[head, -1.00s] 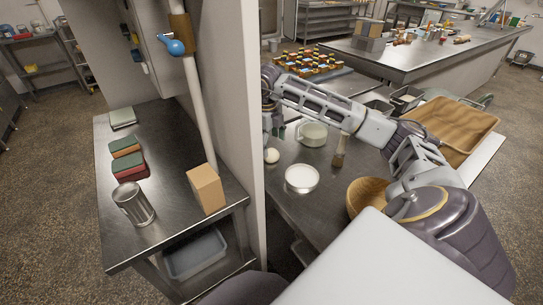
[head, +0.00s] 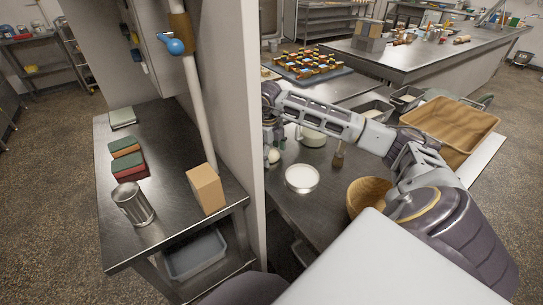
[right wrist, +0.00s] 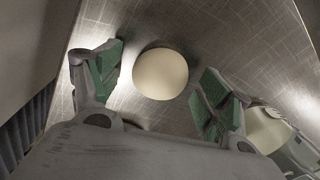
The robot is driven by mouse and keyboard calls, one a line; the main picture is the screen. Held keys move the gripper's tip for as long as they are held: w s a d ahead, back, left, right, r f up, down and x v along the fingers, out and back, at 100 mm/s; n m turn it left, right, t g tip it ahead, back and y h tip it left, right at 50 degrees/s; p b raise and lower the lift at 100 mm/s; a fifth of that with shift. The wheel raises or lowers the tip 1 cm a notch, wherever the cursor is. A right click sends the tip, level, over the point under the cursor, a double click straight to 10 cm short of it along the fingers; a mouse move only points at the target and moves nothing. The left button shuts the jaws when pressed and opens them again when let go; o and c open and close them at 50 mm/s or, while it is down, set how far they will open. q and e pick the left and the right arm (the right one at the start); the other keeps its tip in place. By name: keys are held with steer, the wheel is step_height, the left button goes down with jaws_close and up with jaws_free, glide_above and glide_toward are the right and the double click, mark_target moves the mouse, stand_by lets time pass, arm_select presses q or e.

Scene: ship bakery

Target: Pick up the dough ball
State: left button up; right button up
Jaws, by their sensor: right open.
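The dough ball (head: 274,156) is a small pale ball on the steel counter, just right of the wall edge in the head view. In the right wrist view the dough ball (right wrist: 160,74) shows whole, between the two green-padded fingers, with a visible gap on each side. My right gripper (head: 272,139) is open and points down right over the ball; the wall edge partly hides it in the head view. In the right wrist view the right gripper (right wrist: 160,68) has its fingers spread and holds nothing. My left gripper is not in view.
A white-filled round dish (head: 301,178), a pale jug (head: 313,136), a brush (head: 338,157) and a wicker bowl (head: 367,192) stand near the ball. The wall (head: 238,110) rises close on its left. A tray of small items (head: 312,64) lies further back.

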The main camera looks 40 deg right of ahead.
mark_target(271, 151)
steer(key=c, duration=1.1)
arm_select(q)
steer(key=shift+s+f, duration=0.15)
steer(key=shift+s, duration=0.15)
arm_select(e)
steer(key=shift+c, duration=0.2)
steer(key=shift+r, duration=0.15)
steer(key=shift+r, duration=0.55)
step_height(271, 151, up, 7)
steer(key=shift+r+p, duration=0.1)
steer(key=shift+p, duration=0.25)
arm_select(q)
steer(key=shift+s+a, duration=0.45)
arm_select(e)
steer(key=shift+r, duration=0.7)
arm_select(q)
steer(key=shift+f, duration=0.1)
